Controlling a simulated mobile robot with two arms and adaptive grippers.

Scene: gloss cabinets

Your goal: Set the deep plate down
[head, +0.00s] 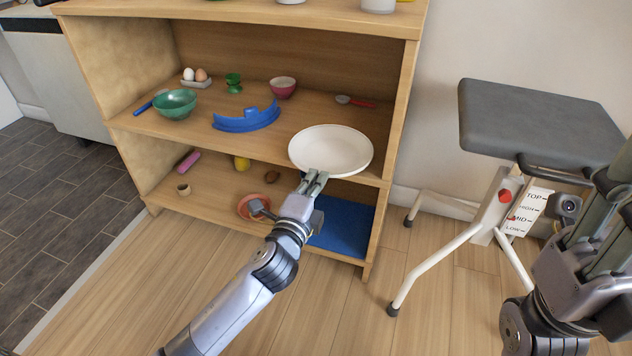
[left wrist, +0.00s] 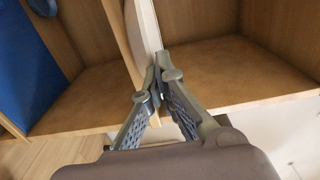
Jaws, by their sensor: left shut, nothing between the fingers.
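The deep plate (head: 331,147), white and round, is at the front right of the middle shelf in the head view, its near rim reaching the shelf's front edge. In the left wrist view the plate (left wrist: 143,25) shows as a narrow pale strip running up from the fingertips. My left gripper (head: 314,178) is shut, with its fingertips at the plate's near rim. In the left wrist view its tips (left wrist: 156,78) come together beside the strip. I cannot tell whether they touch it. My right gripper (head: 607,215) is partly in view at the right edge; its fingertips are unclear.
The middle shelf (head: 205,119) also holds a green bowl (head: 175,104), a blue curved piece (head: 246,118), a pink bowl (head: 282,87) and a red-handled utensil (head: 356,102). A blue mat (head: 343,228) lies on the lower shelf. A grey-topped stool (head: 540,125) stands right.

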